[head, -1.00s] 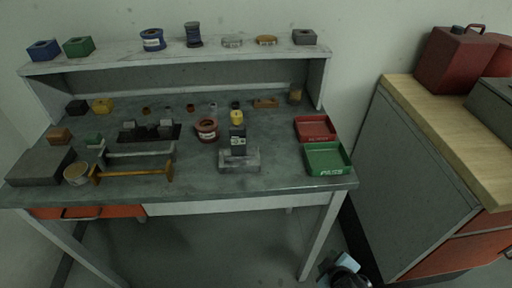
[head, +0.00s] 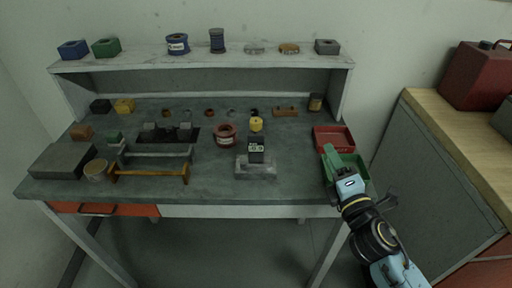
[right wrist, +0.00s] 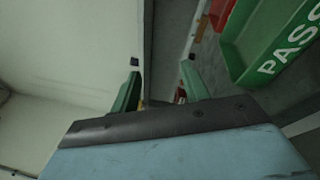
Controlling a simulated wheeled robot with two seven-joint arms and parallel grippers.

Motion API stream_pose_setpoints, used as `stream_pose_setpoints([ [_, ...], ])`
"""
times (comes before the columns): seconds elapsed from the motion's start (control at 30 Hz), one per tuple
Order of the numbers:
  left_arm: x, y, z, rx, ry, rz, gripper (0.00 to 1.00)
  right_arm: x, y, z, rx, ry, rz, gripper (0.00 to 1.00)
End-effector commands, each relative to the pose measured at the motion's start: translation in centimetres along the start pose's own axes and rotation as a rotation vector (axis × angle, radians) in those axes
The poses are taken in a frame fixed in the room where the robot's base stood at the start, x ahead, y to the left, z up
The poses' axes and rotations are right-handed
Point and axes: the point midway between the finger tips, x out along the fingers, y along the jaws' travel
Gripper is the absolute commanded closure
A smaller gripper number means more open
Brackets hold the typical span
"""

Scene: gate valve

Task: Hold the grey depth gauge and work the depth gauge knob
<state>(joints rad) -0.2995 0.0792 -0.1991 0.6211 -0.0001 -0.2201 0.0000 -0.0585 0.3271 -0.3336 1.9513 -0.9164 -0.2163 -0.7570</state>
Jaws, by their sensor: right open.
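The grey depth gauge (head: 256,171) stands upright near the front middle of the bench in the head view. It has a blocky grey base and a dark body with a small display (head: 256,149). A yellow round piece (head: 256,125) shows just behind its top; I cannot tell whether it is the knob or a separate thing. My right gripper (head: 332,163) is over the green tray, right of the gauge and apart from it. In the right wrist view its green fingers (right wrist: 160,88) are apart, with nothing held between them. My left gripper is not in view.
The green tray (head: 354,160), marked PASS in the wrist view (right wrist: 285,45), and a red tray (head: 334,138) lie at the bench's right. A red cup (head: 224,135) stands left of the gauge. A brown handle-like bar (head: 150,172) lies further left. Bench is clear right of the gauge.

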Motion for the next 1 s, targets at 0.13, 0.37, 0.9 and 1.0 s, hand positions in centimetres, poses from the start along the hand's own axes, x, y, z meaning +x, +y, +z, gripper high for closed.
stream_pose_setpoints([
  [0.13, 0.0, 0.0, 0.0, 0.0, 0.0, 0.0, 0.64, 2.0, 1.8, -2.9, -0.366, 0.18, 0.179, 0.54],
  [0.37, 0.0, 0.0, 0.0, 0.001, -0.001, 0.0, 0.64, 2.8, 1.0, -7.1, -0.863, 0.453, 0.403, 0.54],
  [0.9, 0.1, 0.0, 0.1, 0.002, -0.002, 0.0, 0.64, 3.9, -1.1, -10.5, -1.136, 0.636, 0.526, 0.54],
  [1.0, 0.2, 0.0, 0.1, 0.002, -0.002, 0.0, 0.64, 4.9, -1.0, -11.6, -1.134, 0.636, 0.526, 0.54],
])
